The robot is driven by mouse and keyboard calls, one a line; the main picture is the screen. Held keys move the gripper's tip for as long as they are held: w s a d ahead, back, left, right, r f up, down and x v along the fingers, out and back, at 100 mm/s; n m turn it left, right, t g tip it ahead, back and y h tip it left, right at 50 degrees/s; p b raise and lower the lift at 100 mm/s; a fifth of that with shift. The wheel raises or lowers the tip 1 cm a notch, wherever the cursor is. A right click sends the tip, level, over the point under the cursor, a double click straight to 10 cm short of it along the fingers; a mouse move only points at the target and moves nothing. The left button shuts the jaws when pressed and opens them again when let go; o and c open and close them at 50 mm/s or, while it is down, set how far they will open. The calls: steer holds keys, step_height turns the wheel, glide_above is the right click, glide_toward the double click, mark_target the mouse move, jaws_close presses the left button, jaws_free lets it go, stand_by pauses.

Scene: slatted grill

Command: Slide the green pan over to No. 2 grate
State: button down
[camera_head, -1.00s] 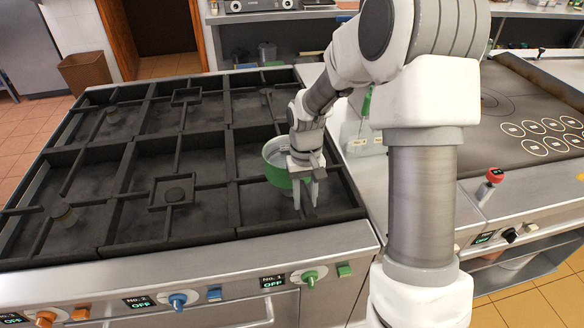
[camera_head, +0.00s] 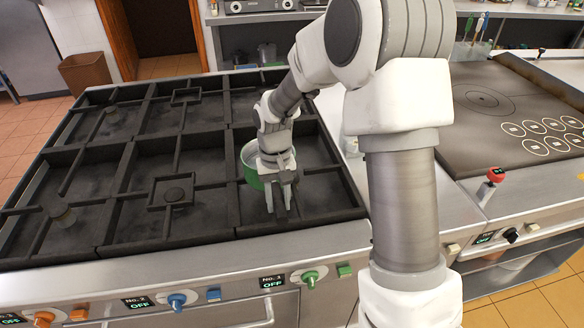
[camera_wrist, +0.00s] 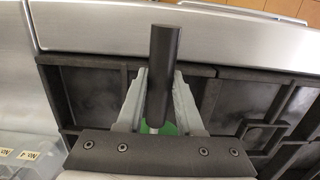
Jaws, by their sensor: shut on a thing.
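The green pan (camera_head: 252,177) sits on the right front grate, near that grate's left side, and is partly hidden behind my gripper. My gripper (camera_head: 278,208) points down in front of the pan. In the wrist view the fingers (camera_wrist: 160,95) are shut on the pan's dark handle (camera_wrist: 163,62), which runs between them. A bit of the green pan (camera_wrist: 169,129) shows below the handle there. The middle front grate, above the No. 2 label (camera_head: 138,302), is the No. 2 grate (camera_head: 130,222); it holds no pan and lies left of the pan.
The stove has several dark raised grates. Blue (camera_head: 177,300) and green (camera_head: 309,278) knobs line the front panel, with displays reading OFF. A flat griddle (camera_head: 495,120) stands to the right.

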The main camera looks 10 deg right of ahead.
steer(key=shift+a, duration=2.9)
steer(key=a, duration=1.1)
steer(key=shift+w+a, duration=0.3)
steer(key=shift+a, duration=0.15)
steer(key=shift+w+a+p, duration=0.15)
steer(key=shift+a+p, duration=0.15)
steer(key=shift+a, duration=2.65)
steer(key=shift+w+a+p, duration=0.1)
steer(key=shift+a+p, duration=0.2)
steer(key=shift+a, duration=2.75)
